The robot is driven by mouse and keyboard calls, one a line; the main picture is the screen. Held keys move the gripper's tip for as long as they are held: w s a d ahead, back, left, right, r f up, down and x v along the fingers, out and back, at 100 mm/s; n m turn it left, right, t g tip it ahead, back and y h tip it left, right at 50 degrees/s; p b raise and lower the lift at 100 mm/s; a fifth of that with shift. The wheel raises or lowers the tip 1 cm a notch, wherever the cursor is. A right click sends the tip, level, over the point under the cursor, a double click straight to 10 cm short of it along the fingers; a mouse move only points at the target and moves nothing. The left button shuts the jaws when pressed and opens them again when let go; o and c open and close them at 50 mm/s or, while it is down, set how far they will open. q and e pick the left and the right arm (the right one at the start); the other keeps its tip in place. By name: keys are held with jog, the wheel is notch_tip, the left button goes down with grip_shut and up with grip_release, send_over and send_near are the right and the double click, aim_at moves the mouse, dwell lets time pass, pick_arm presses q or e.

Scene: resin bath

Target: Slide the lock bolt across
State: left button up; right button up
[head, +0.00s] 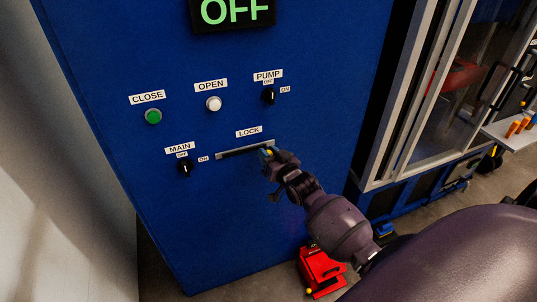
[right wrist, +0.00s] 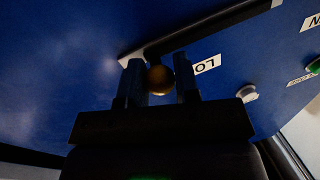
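The lock bolt's round yellow knob (head: 269,152) is at the right end of the dark horizontal slot (head: 240,151), below the LOCK label (head: 249,132) on the blue panel. My right gripper (head: 266,153) is at that end of the slot. In the right wrist view, the knob (right wrist: 159,80) sits between the two fingers (right wrist: 161,82), which appear to touch it on both sides. The rest of the bolt is hidden or too dark to make out. My left gripper is not in view.
Around the slot are the MAIN switch (head: 185,169), the PUMP switch (head: 268,97), the green CLOSE button (head: 153,116) and the white OPEN button (head: 214,104). An OFF display (head: 233,12) is above. A red case (head: 320,271) stands on the floor below.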

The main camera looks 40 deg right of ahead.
aim_at(244, 148)
grip_shut()
jog(key=shift+w+a+p, duration=0.15)
jog(key=shift+w+a, duration=0.05)
jog(key=shift+a, duration=0.6)
jog(key=shift+w+a+p, duration=0.15)
jog(key=shift+a+p, duration=0.05)
jog(key=shift+a, duration=0.6)
jog(key=shift+w+a+p, duration=0.15)
jog(key=shift+w+a, duration=0.05)
jog(key=shift+a, duration=0.6)
jog(key=o, duration=0.7)
grip_release()
jog(key=shift+o, duration=0.3)
jog(key=shift+s, duration=0.1)
jog(key=s, duration=1)
jog(key=shift+s+a, duration=0.2)
jog(key=shift+s, duration=0.15)
